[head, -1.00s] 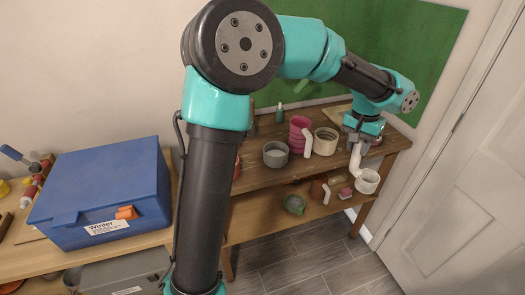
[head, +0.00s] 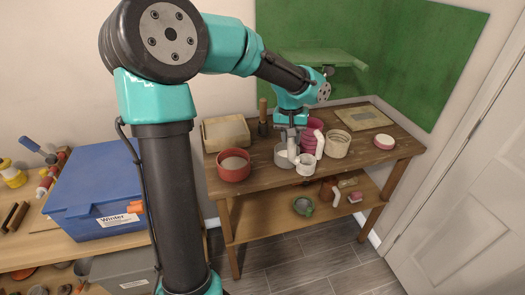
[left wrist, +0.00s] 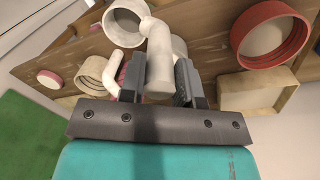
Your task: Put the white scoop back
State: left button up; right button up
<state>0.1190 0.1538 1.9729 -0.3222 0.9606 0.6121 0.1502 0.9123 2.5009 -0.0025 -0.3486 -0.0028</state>
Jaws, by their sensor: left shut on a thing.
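The white scoop (head: 305,167) hangs upright from my left gripper (head: 292,131), its round cup at the front edge of the rack's top shelf. In the left wrist view the scoop's handle (left wrist: 158,48) is between the two fingers of the left gripper (left wrist: 157,85), which is shut on it. The cup opening (left wrist: 124,24) faces the camera's upper left. Behind the scoop in the head view is a grey pot (head: 281,157) with pale contents, partly hidden by handle and gripper. I cannot tell whether scoop and pot touch. My right gripper is not in view.
A magenta pot (head: 309,143) with a white handle and a cream pot (head: 337,146) stand close on the right. A red pot (head: 233,166) and beige box (head: 226,132) stand left. The top shelf (head: 370,155) is clearer at right. A lower shelf (head: 270,225) holds several items.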

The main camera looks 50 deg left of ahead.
pick_arm(q)
jog(key=s+a+f+n, duration=0.1)
jog(key=s+a+n, duration=0.2)
jog(key=s+a, duration=0.5)
jog(key=shift+s+a+n, duration=0.4)
jog(key=shift+s, duration=0.25)
jog(key=shift+w+a+f, duration=0.1)
jog(key=w+a+f, duration=0.1)
jog(key=w+a, duration=0.8)
jog(key=a, duration=0.3)
jog(key=shift+f, duration=0.2)
jog(key=shift+w+a+f, duration=0.15)
jog(key=shift+f, duration=0.75)
jog(key=shift+w+a+f, duration=0.1)
jog(key=shift+w+f, duration=0.05)
jog(key=shift+f, duration=0.9)
